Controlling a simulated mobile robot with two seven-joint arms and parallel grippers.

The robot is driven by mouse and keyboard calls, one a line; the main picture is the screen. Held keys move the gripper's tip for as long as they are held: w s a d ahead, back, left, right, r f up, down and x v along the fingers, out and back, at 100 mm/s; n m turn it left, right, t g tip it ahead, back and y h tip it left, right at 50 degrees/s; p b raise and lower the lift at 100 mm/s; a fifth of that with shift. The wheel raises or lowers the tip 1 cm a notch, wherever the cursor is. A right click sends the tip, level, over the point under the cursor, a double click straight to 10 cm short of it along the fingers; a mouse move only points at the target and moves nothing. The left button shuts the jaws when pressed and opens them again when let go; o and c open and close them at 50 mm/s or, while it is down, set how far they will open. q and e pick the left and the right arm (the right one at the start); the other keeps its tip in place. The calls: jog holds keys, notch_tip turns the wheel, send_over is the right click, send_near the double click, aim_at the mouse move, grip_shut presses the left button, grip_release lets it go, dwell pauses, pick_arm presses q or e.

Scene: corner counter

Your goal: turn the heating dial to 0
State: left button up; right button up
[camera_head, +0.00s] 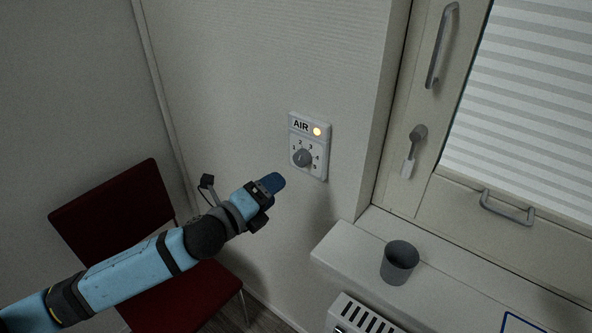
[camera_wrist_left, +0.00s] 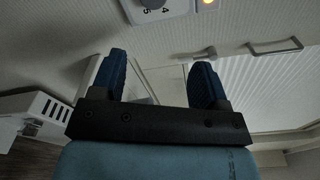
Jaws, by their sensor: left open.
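A grey round dial (camera_head: 302,158) sits on a white wall plate (camera_head: 309,146) marked "AIR", with numbers around it and a lit yellow lamp. No dial labelled for heating shows. The dial's setting is too small to read surely. My left gripper (camera_head: 270,187) is below and left of the plate, apart from the dial in the head view. In the left wrist view its two blue fingers (camera_wrist_left: 158,75) are spread with nothing between them. The dial (camera_wrist_left: 152,3) is cut off at the top edge there, beyond the fingers. My right gripper is not in view.
A white radiator (camera_head: 358,317) is under the window sill (camera_head: 345,245), which holds a grey cup (camera_head: 399,262). A window with handles (camera_head: 415,142) and a blind is at right. A dark red chair (camera_head: 112,215) stands behind my left arm.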

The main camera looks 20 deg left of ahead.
aim_at(299, 160)
pick_arm(q)
jog(key=w+m, duration=0.4)
jog(key=w+d+m, duration=0.1)
jog(key=w+m, duration=0.3)
jog(key=w+d+m, duration=0.1)
jog(key=w+m, duration=0.3)
jog(key=shift+w+f+t+y, duration=0.15)
jog(key=shift+t+y, duration=0.15)
jog(key=shift+t, duration=0.1)
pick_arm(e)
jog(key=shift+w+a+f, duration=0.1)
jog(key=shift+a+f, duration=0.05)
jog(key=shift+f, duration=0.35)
pick_arm(q)
jog(key=c, duration=0.9)
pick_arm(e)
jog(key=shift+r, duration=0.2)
